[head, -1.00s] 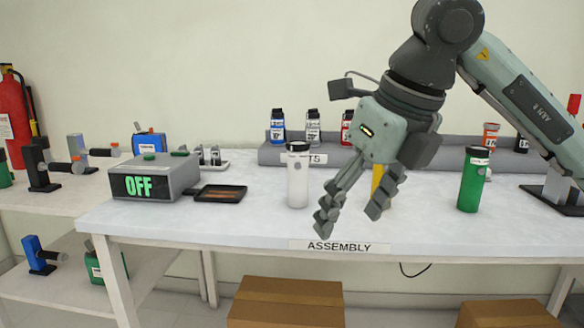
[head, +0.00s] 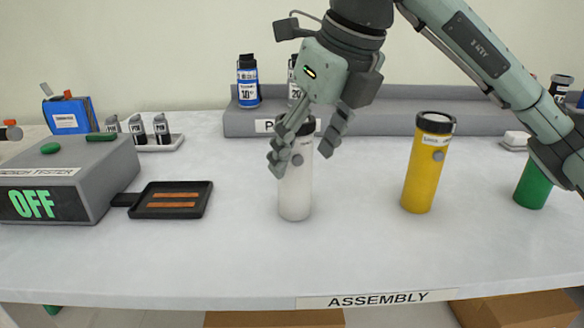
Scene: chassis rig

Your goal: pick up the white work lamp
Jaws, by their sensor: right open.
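The white work lamp (head: 295,190) stands upright on the assembly table, a little left of the middle in the head view. Its dark top is partly hidden behind my right gripper. My right gripper (head: 303,153) is open, and its fingers overlap the upper part of the lamp in the picture. I cannot tell whether the fingers touch it or are only in front of it. My left gripper is not in view.
A yellow lamp (head: 428,170) stands to the right, and a green lamp (head: 533,186) farther right, partly behind my arm. A grey bench tester (head: 75,170) reading OFF and a black tray (head: 172,212) are on the left. A grey rack (head: 400,123) runs along the back.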

